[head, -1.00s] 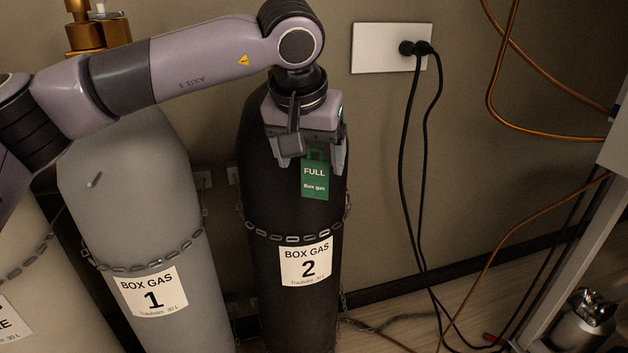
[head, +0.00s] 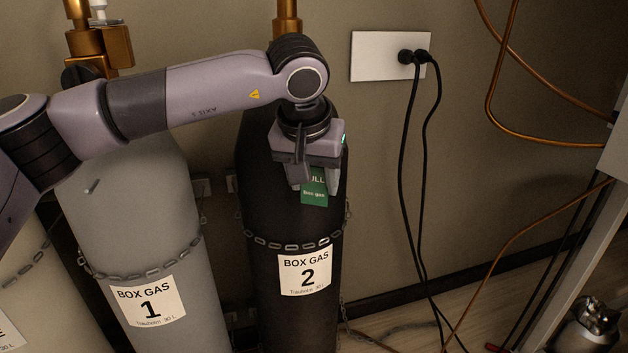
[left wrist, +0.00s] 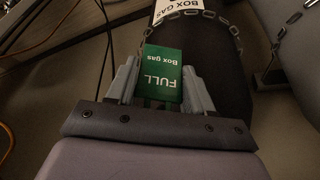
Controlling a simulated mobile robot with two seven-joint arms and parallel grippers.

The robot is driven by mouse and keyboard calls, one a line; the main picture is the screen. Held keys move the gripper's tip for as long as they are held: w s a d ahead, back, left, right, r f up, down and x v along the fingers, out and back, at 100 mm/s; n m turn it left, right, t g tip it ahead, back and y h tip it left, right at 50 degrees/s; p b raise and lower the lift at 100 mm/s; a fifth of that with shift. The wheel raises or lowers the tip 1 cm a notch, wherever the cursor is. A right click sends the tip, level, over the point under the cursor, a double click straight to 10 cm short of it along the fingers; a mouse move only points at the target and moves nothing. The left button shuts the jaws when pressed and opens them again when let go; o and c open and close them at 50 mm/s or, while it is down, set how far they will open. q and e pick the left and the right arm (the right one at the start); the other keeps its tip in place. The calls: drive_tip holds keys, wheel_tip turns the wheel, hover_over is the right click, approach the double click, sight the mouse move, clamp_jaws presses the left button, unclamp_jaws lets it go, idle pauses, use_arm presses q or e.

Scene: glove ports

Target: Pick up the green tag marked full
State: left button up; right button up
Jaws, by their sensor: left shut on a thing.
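The green tag (head: 314,191) reads "FULL" and "Box gas" and hangs in front of the black cylinder (head: 290,218) labelled BOX GAS 2. My left gripper (head: 314,181) points down from above, its fingers shut on the tag and covering its upper part in the head view. The left wrist view shows the tag (left wrist: 161,69) between the two fingers (left wrist: 160,88), its lower part sticking out past them. Whether the tag still hangs on the cylinder is hidden. My right gripper is not in view.
The grey cylinder (head: 135,215) labelled BOX GAS 1 stands to the left. A chain (head: 290,244) runs around the black cylinder below the tag. A wall socket (head: 390,57) with two black cables and copper tubing are to the right.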

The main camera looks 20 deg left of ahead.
use_arm(q)
drive_tip(key=shift+s+d+r, duration=0.15)
drive_tip(key=shift+s+r, duration=0.1)
drive_tip(key=shift+r, duration=0.15)
wheel_tip(320, 180, up, 7)
drive_tip(key=p, duration=0.2)
drive_tip(key=s+d, duration=1.1)
drive_tip(key=s, duration=0.5)
drive_tip(key=shift+f, duration=0.4)
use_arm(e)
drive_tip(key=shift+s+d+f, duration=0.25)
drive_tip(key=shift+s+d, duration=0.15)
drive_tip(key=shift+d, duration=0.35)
use_arm(q)
drive_tip(key=shift+a, duration=0.1)
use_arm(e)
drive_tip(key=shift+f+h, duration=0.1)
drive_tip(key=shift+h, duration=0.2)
